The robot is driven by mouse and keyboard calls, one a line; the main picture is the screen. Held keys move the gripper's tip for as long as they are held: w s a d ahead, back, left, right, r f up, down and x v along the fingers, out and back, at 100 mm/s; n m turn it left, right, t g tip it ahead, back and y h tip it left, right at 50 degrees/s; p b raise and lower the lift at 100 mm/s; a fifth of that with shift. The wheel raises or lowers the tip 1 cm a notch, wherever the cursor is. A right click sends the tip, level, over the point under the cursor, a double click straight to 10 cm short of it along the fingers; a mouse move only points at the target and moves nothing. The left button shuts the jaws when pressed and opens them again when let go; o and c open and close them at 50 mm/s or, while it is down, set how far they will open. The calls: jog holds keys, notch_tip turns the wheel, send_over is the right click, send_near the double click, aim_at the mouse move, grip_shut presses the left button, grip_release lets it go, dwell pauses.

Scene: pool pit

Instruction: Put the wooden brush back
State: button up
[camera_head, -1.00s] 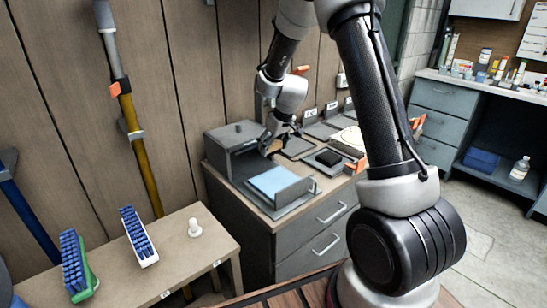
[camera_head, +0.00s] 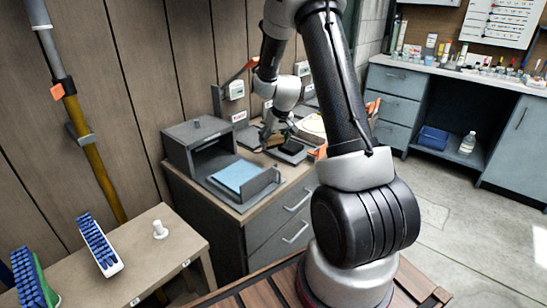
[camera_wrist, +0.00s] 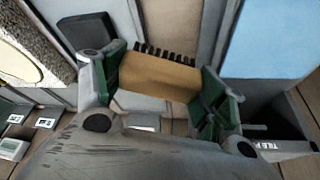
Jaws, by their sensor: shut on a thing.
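The wooden brush (camera_wrist: 158,77), a tan block with dark bristles, is in my gripper. The bristles face up in the wrist view, away from my palm. My gripper (camera_wrist: 163,72) is shut on it, a green-padded finger at each end. In the head view my gripper (camera_head: 270,138) is above the back part of the grey cabinet top, right of the grey box (camera_head: 196,142). The brush is too small there to make out clearly. A grey tray surface lies beyond the brush in the wrist view; I cannot tell whether they touch.
A blue sheet (camera_head: 236,174) lies in front of the box. A black block (camera_wrist: 88,30) lies beside my left finger in the wrist view. Blue-bristled brushes (camera_head: 98,244) and a white peg (camera_head: 160,229) stand on the front bench. Small labelled holders line the wall.

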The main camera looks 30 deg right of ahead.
jog(key=shift+f, duration=2.95)
jog(key=shift+f, duration=0.45)
jog(key=o, duration=1.1)
jog(key=shift+o, duration=0.2)
jog(key=shift+r, duration=0.1)
